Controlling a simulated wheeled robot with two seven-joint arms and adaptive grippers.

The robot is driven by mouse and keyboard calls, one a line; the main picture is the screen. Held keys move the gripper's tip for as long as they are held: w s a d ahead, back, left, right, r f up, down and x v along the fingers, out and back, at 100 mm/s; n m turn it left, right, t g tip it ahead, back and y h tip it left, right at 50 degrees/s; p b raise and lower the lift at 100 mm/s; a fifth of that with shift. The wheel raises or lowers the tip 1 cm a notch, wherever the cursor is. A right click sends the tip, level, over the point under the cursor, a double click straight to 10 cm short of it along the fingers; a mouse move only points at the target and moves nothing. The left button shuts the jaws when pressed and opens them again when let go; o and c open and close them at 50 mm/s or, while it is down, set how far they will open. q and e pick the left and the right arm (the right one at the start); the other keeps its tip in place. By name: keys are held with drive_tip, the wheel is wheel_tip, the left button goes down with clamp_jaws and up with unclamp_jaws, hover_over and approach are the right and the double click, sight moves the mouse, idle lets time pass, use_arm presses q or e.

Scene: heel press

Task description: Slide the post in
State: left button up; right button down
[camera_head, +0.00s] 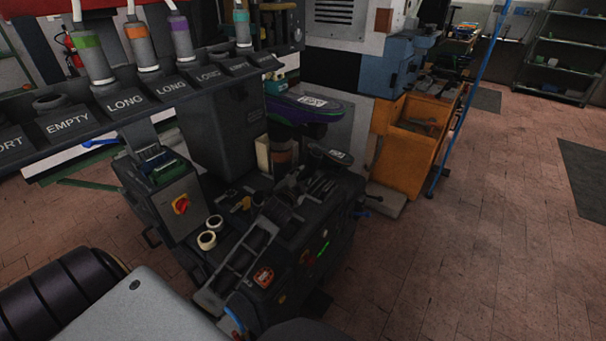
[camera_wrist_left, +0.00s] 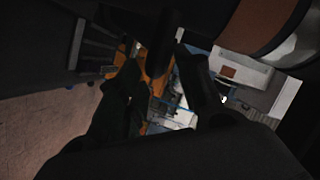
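The dark press (camera_head: 275,240) stands in the middle of the head view, with rails and small fittings on top. I cannot single out the post among these dark parts. My left gripper is hard to separate from the press in the head view, where its dark fingers seem to lie over the press top (camera_head: 308,187). In the left wrist view my left gripper (camera_wrist_left: 160,70) has its two dark fingers apart, with background showing between them and nothing visibly held. My right gripper is not in view.
A rack (camera_head: 125,101) labelled LONG and EMPTY holds several grey, colour-banded bottles at the upper left. A purple-edged pad (camera_head: 305,112) stands behind the press. An orange cabinet (camera_head: 407,148) is behind to the right.

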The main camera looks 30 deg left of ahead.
use_arm(q)
drive_tip(key=shift+x, duration=2.05)
clamp_jaws()
